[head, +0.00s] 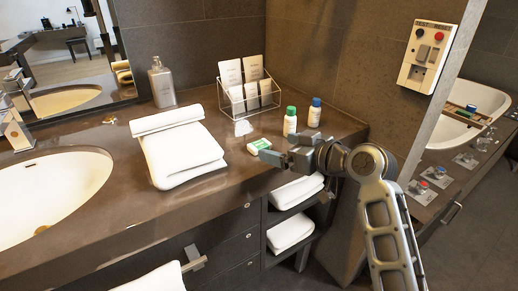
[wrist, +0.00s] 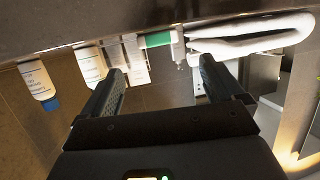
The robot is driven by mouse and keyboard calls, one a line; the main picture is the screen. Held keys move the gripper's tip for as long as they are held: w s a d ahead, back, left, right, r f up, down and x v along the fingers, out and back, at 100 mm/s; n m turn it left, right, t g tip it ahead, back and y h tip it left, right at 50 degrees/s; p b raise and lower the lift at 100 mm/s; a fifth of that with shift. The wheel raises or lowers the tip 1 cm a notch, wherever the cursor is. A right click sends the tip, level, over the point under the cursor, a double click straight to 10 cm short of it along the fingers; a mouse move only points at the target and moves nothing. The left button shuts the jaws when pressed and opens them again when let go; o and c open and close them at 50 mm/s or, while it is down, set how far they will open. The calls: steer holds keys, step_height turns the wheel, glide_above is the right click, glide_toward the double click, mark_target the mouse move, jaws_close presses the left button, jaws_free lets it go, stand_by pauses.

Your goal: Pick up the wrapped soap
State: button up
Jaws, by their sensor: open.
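The wrapped soap (head: 257,145) is a small white block with a green band. It lies on the dark countertop near its front edge, right of the folded towel. My gripper (head: 277,155) is at the counter's front edge, close to the soap on its right side. In the wrist view, which is upside down, the soap (wrist: 158,40) shows beyond and between the two fingertips of my gripper (wrist: 160,78). The jaws are open, with nothing between them. I cannot tell how far the fingertips are from the soap.
A green-capped bottle (head: 290,122) and a blue-capped bottle (head: 314,113) stand behind the gripper. A clear rack of cards (head: 251,97) stands farther back. A folded white towel (head: 182,153) lies left of the soap, beside the sink (head: 50,190).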

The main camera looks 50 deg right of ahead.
mark_target(260, 144)
steer(key=x, duration=0.6)
steer(key=shift+w+f, duration=0.2)
steer(key=shift+f, duration=0.2)
steer(key=shift+c, duration=0.3)
steer(key=c, duration=1.1)
